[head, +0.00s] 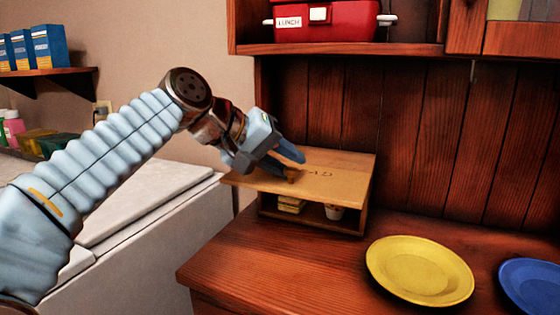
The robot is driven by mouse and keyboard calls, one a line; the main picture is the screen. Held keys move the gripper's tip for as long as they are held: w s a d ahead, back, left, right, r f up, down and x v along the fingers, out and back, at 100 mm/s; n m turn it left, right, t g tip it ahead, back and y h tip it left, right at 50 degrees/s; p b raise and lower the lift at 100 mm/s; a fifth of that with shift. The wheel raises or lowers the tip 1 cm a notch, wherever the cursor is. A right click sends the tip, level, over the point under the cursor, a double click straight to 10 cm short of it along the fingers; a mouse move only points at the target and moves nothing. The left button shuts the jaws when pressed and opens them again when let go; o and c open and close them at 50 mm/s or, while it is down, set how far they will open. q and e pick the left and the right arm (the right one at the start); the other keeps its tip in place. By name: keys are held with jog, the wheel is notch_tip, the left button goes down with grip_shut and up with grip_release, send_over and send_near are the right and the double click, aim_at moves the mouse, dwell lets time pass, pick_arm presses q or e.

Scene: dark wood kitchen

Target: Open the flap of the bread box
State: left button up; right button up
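The wooden bread box (364,206) stands on the counter against the dark plank back wall. Its flap (258,182) is swung up, sticks out at about the level of the box's top, and carries dark lettering partly hidden by my gripper. My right gripper is out of view.
A yellow plate (419,270) and a blue plate (535,285) lie on the wooden counter (255,262) to the right. A red lunch box (345,22) sits on the shelf above. A white appliance (150,250) stands left of the counter.

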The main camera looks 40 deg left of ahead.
pick_arm(q)
jog(key=shift+o, duration=0.8)
jog(key=shift+w+d+f, duration=0.1)
jog(key=shift+d, duration=0.15)
jog(key=shift+f, duration=0.1)
jog(key=shift+a, duration=0.1)
jog(key=shift+a+r, duration=0.1)
jog(key=shift+r, duration=0.1)
jog(key=v, duration=1.3)
jog(key=shift+s+r, duration=0.2)
jog(key=shift+s, duration=0.15)
